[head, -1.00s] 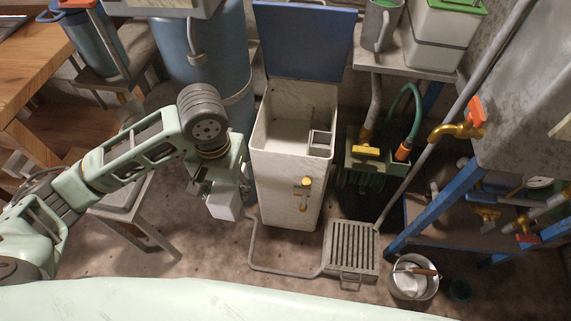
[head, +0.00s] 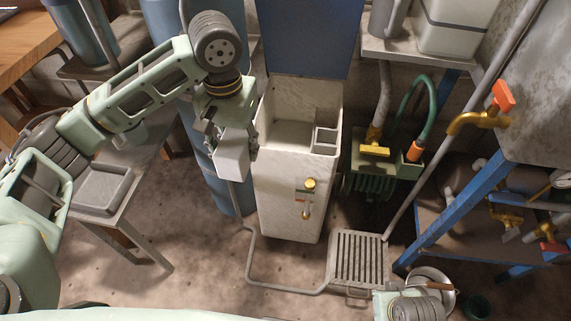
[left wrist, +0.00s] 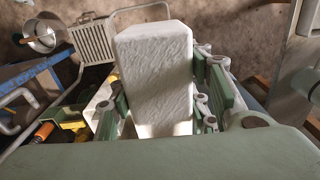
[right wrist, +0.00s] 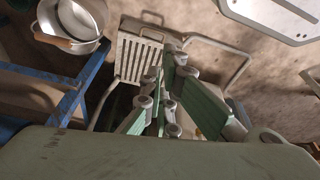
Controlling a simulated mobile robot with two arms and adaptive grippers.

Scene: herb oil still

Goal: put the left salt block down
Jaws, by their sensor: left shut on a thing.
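My left gripper (head: 225,130) is shut on a white salt block (head: 231,155). The block hangs beside the left wall of the open white tank (head: 291,200), overlapping its edge in the head view; I cannot tell if they touch. In the left wrist view the block (left wrist: 156,70) sits upright between the fingers of the left gripper (left wrist: 158,95). The tank's blue lid (head: 305,38) stands open, and a small white frame sits in its right back corner. My right gripper (right wrist: 165,85) shows in the right wrist view with fingers close together, nothing visible between them.
A slatted drain grate (head: 360,255) and a metal pot (head: 440,283) are on the floor at right. A low stand with a grey tray (head: 103,188) is at left.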

